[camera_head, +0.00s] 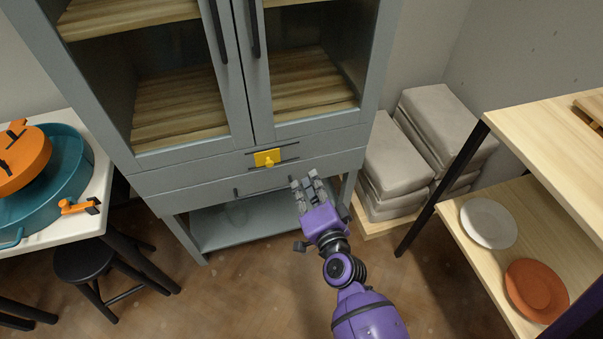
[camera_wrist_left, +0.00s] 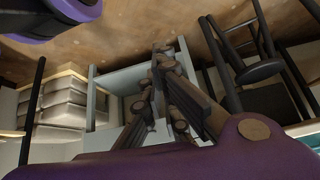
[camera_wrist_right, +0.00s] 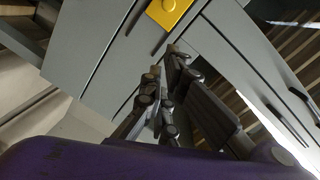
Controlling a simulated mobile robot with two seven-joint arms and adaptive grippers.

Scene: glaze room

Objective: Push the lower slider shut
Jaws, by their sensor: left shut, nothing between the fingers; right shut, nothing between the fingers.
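The lower slider is the grey lower drawer (camera_head: 210,197) of the cabinet, with a dark bar handle (camera_head: 262,187) on its front. It sits under the upper drawer; I cannot tell exactly how far out it stands. My right gripper (camera_head: 304,178) is shut and empty, in front of the right part of the lower drawer, just right of the handle. Its closed fingers also show in the right wrist view (camera_wrist_right: 174,50), where contact with the front is unclear. My left gripper (camera_wrist_left: 162,50) is shut and empty in the left wrist view, and out of the head view.
A yellow block (camera_head: 267,157) is on the upper drawer (camera_head: 200,174). A white table (camera_head: 75,225) with a teal basin and a black stool (camera_head: 85,260) stand left. Grey stacked bags (camera_head: 395,165) and a wooden shelf (camera_head: 535,200) stand right. Floor shows in front.

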